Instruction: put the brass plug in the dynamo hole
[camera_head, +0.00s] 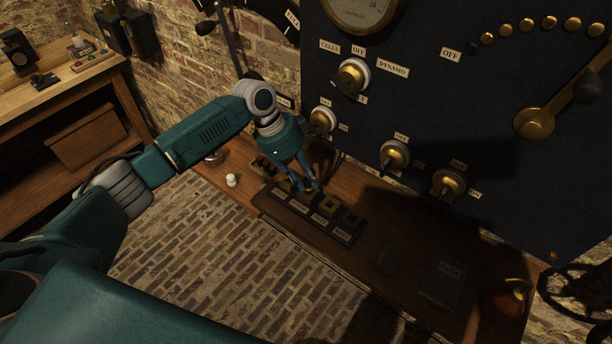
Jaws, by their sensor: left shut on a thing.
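A dark plug board (285,213) with several small labelled blocks lies on the wooden bench below the black panel. The labels are too small to read here, so I cannot tell which hole is the dynamo one. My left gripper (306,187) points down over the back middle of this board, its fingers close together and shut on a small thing. That is most likely the brass plug, but the fingers and shadow hide it. I cannot tell whether it sits in a hole or just above. My right gripper is not in view.
The black panel (440,110) with brass knobs and a lever (548,112) rises right behind the board. A small white knob (232,180) stands on the bench to the left. A dark box (443,284) lies at right. A wooden workbench (60,80) stands at far left.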

